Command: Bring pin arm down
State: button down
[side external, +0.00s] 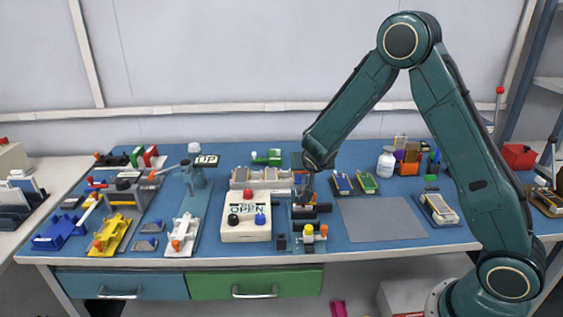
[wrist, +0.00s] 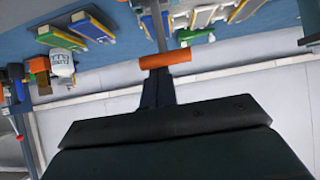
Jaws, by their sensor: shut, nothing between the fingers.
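My gripper (side external: 308,193) is at the middle of the blue bench, low over a dark fixture (side external: 312,212) behind and right of the white button box. In the wrist view my gripper (wrist: 160,78) is shut, with nothing between its fingers. An orange grip (wrist: 166,60) on a grey rod (wrist: 152,22) lies across the view at the fingertips; I cannot tell if they touch. I cannot tell for certain which rod is the pin arm.
The white button box (side external: 246,222) with an OPEN label stands just left of my gripper. A grey mat (side external: 382,219) to the right is bare. A white bottle (side external: 385,164) and blue and green trays stand behind it. Coloured fixtures crowd the left side.

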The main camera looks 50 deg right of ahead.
jog(key=shift+s+a+f, duration=1.55)
jog(key=shift+s+a, duration=0.05)
jog(key=shift+s, duration=0.1)
jog(key=shift+f, duration=0.1)
notch_tip(320, 180, up, 4)
jog(key=w+d, duration=0.2)
jog(key=s+a+r, duration=0.2)
jog(key=s+a, duration=0.4)
jog(key=a, duration=0.1)
jog(key=shift+s+r, duration=0.4)
